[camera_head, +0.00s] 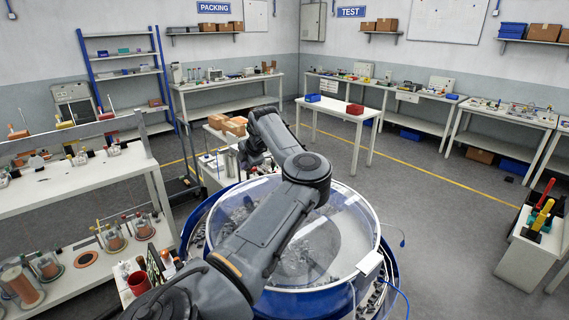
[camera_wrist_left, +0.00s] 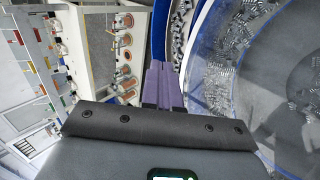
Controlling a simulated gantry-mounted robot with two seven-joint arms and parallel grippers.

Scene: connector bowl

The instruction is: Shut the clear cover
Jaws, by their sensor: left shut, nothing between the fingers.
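The clear cover (camera_head: 345,225) is a round transparent disc with a pale rim, over the blue bowl (camera_head: 300,303) in the middle of the head view. It looks lowered, lying over the bowl or close to it; I cannot tell if it is fully seated. Grey metal connectors show through it. My left arm crosses in front of the cover and hides part of it. My left gripper (camera_head: 246,166) is at the bowl's far left side. In the left wrist view, its purple fingers (camera_wrist_left: 160,68) are shut and empty, beside the bowl's blue rim (camera_wrist_left: 193,55). My right gripper is not visible.
A white block (camera_head: 370,262) with a blue cable sits at the bowl's right edge. Benches with reels (camera_head: 20,283) and tools stand at the left. A cart with cardboard boxes (camera_head: 234,126) stands behind the bowl.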

